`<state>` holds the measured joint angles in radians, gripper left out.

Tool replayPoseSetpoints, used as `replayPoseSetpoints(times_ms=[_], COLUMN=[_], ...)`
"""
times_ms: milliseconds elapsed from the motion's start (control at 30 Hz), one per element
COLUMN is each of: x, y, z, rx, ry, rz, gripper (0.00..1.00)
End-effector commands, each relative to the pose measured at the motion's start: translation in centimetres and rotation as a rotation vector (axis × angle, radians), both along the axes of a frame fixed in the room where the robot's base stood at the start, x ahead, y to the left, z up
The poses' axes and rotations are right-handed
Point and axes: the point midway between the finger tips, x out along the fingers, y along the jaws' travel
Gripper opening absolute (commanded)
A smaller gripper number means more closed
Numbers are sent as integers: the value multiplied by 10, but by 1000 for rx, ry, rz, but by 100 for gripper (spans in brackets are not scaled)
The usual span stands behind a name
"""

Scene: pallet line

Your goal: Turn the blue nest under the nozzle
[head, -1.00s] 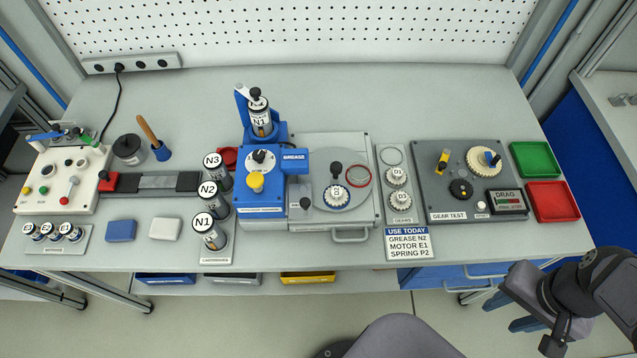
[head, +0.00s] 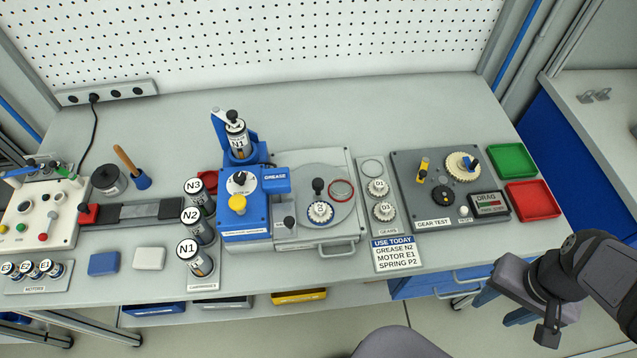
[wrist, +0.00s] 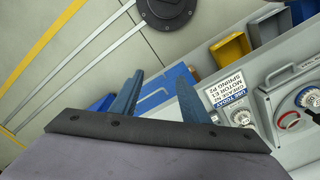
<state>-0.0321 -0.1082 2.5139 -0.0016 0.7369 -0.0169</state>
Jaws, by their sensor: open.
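The blue nest (head: 320,212) is a blue ring on the round grey turntable (head: 335,217); a white gear sits in it. It lies at the near side of the turntable, to the right of the blue grease unit (head: 243,215), apart from the grease head (head: 275,180). The nozzle tip is hidden under that head. A black knob (head: 318,187) stands on the turntable, and an empty red ring (head: 341,190) lies to its right. The blue nest is at the right edge in the wrist view (wrist: 310,98). My gripper (head: 500,308) is open and empty, off the bench's front right; its fingers also show in the wrist view (wrist: 158,97).
A cartridge marked N1 (head: 237,140) stands in the grease unit. Cartridges (head: 195,255) stand to its left. A gear plate (head: 384,225), a gear test unit (head: 433,200) and green (head: 511,160) and red (head: 533,200) trays lie to the right. A handle (head: 337,249) juts out in front of the turntable.

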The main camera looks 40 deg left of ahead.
Motion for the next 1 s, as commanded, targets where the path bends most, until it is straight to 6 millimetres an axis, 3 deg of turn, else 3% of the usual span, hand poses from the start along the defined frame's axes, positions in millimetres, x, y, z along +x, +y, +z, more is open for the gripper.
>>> replayPoseSetpoints(times_ms=[167,267,400,500,667,800,900,1000], x=[42,71,103,116,115,95,76,59], y=[35,72,139,194,286,359,399,426], z=[11,20,29,33,36,35,33,31], rx=[0,0,0,0,0,-1,-1,-1], ry=[-2,-2,1,2,3,3,3,2], rz=[179,329,566,735,1004,1217,1339,1428], gripper=[42,42,42,42,42,42,42,42])
